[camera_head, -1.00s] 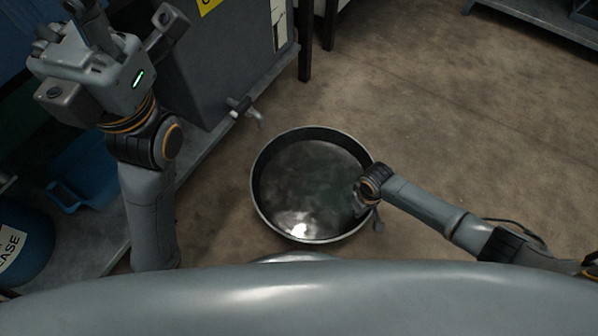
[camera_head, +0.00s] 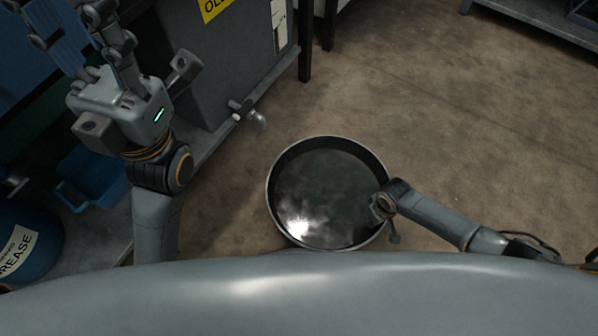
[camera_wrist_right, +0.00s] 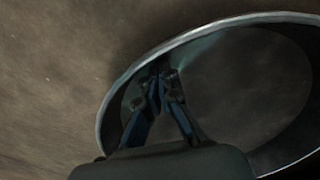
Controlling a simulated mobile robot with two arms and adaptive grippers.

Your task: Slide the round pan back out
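The round pan (camera_head: 322,205) is a wide, shallow, dark metal pan lying on the floor in the middle of the head view. It holds a dark, shiny surface with a bright reflection. My right gripper (camera_head: 381,208) is at the pan's right side. In the right wrist view its fingers (camera_wrist_right: 158,76) come together at the wall of the pan (camera_wrist_right: 118,82) and look shut on it; the exact contact is dark. My left gripper (camera_head: 68,28) is raised at the upper left, away from the pan, with its fingers spread apart and empty.
A grey tank (camera_head: 225,70) with a yellow label and a small tap (camera_head: 248,113) stands to the left behind the pan. A blue bin (camera_head: 92,172) and a blue grease drum (camera_head: 28,240) are at the left. Floor (camera_head: 480,130) to the right is clear.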

